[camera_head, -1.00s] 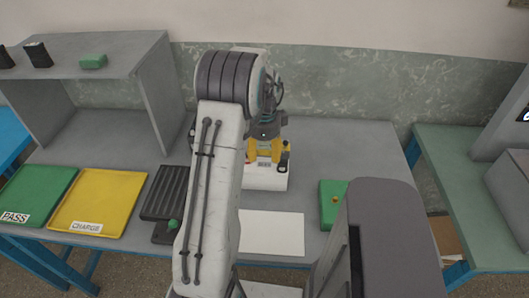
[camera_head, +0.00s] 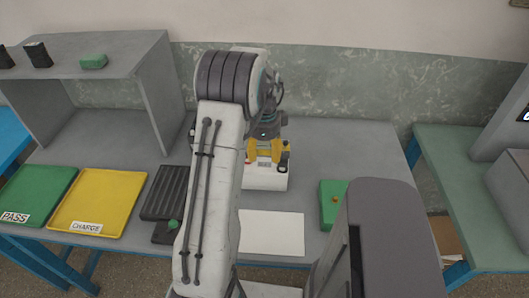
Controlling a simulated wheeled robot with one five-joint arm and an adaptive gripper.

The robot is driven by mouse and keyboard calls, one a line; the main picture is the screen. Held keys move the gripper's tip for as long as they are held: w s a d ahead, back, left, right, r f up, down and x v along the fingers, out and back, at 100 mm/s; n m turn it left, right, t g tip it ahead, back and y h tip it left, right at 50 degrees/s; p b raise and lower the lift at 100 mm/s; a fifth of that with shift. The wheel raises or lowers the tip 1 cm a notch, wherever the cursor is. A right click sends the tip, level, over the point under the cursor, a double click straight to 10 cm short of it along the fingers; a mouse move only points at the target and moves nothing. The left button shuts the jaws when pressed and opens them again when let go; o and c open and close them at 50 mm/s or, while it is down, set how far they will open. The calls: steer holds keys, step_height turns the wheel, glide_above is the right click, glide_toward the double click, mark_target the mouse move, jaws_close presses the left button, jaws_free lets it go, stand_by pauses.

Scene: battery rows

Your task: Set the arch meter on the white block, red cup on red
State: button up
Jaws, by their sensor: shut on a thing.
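The white block (camera_head: 265,181) stands on the grey table behind my forearm. The yellow arch meter (camera_head: 262,150) is at the top of the white block, with a dark cup (camera_head: 284,160) at its right end. A small red part (camera_head: 287,147) shows beside it. My gripper (camera_head: 264,138) is above the meter, pointing down, and is shut on it. My arm hides the meter's left side and part of the block. I cannot tell whether the cups touch the block's terminals, or which cup is red.
A green block (camera_head: 328,212) with a small orange knob lies to the right. A white sheet (camera_head: 272,232) lies in front. A dark ribbed tray (camera_head: 163,195), a yellow CHARGE tray (camera_head: 98,203) and a green PASS tray (camera_head: 36,195) are at left. A grey shelf (camera_head: 90,55) stands behind them.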

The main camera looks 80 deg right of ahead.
mark_target(264, 148)
steer(key=shift+f+b, duration=0.95)
steer(key=shift+f, duration=0.25)
steer(key=o, duration=1.3)
step_height(264, 148, up, 12)
steer(key=shift+r, duration=0.1)
stand_by(0.5)
